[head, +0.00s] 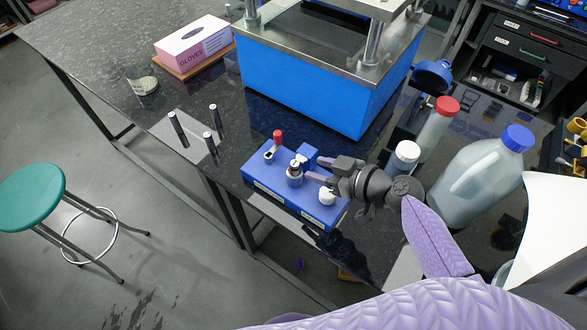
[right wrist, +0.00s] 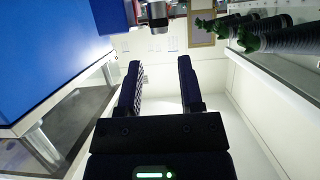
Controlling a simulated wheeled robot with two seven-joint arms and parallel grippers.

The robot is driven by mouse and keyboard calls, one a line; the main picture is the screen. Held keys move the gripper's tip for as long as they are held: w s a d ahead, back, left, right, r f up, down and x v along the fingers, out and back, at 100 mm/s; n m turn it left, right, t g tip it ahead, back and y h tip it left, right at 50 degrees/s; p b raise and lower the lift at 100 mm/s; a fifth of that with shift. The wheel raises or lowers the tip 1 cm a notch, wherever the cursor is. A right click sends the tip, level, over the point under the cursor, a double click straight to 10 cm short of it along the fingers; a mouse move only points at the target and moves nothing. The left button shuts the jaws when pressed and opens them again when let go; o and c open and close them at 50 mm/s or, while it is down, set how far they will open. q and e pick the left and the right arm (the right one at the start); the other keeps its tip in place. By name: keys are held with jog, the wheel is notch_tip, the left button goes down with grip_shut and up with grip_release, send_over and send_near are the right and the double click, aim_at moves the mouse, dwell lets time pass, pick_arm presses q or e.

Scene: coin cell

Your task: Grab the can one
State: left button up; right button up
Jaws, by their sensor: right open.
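A blue holder block (head: 265,183) with white labels on its front lies on the dark bench. It holds a small red-topped piece (head: 278,138), a small metal-and-dark round piece (head: 295,172) and a white-topped piece (head: 327,196). Which of these is the can I cannot tell; none shows a readable mark. My right gripper (head: 316,169) is open over the right part of the block, its fingers pointing left toward the metal-and-dark piece. In the right wrist view, the two dark fingers (right wrist: 160,75) stand apart with nothing seen between them. My left gripper is not in view.
A blue press (head: 300,85) with a steel top stands behind the block. Several bottles, one blue-capped (head: 480,175), stand to the right, close to my arm. A glove box (head: 192,42), a beaker (head: 142,82) and dark upright posts (head: 178,130) are at the left.

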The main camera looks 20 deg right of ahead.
aim_at(295, 163)
jog(key=x, duration=0.5)
jog(key=shift+w+f, duration=0.1)
jog(key=shift+f, duration=0.25)
grip_shut()
jog(key=shift+r, duration=0.1)
